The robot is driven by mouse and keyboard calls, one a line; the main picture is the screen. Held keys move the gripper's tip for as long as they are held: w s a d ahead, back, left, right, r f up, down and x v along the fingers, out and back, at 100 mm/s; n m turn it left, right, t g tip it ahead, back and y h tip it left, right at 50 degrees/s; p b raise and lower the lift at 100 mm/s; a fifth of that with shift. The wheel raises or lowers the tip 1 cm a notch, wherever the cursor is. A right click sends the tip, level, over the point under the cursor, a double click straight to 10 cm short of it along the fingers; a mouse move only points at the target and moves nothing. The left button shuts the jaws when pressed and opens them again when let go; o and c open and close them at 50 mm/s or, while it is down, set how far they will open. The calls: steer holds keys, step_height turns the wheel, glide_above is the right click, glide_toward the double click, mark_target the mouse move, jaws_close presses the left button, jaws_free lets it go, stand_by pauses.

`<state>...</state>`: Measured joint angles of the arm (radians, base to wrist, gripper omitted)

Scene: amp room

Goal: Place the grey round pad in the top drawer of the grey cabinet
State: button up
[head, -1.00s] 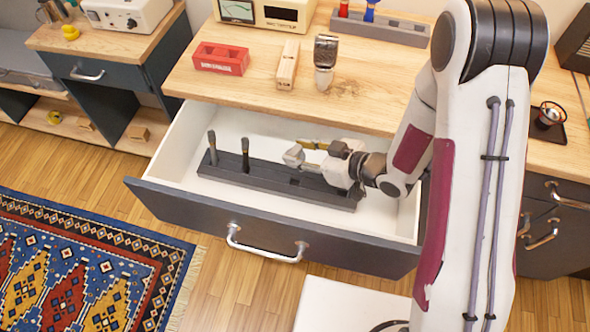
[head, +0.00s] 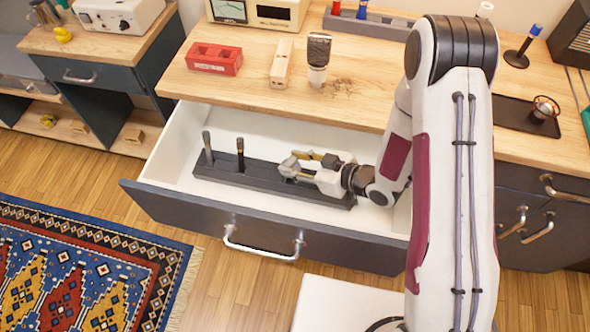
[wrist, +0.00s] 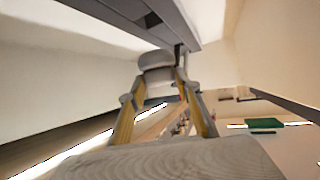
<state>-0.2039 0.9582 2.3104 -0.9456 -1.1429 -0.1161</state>
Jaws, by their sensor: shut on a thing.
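The top drawer (head: 250,218) of the grey cabinet is pulled open, with a white interior and a dark front. My gripper (head: 291,166) is inside the drawer's outline, over the dark rack that lies in it. The wrist view shows its yellow-sided fingers (wrist: 159,80) closing on the grey round pad (wrist: 156,59) at their tips. The pad is seen nearly edge-on there. In the head view the pad is small and hard to tell from the fingers. I cannot tell whether it touches the rack or the drawer floor.
The long dark rack (head: 262,181) holds two upright dark handles at its left end. On the worktop (head: 345,97) stand a red box (head: 214,58), a wooden block (head: 281,63) and a microphone-like object (head: 318,55). White drawer floor (head: 260,140) is bare behind the rack.

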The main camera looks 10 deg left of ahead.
steer(key=shift+f, duration=2.1)
steer(key=shift+f, duration=0.4)
steer(key=o, duration=1.1)
steer(key=shift+r, duration=0.15)
steer(key=shift+d+r, duration=0.1)
steer(key=shift+r, duration=0.25)
steer(key=v, duration=1.1)
steer(key=shift+s+d, duration=0.15)
steer(key=shift+d, duration=0.15)
steer(key=shift+r, duration=0.15)
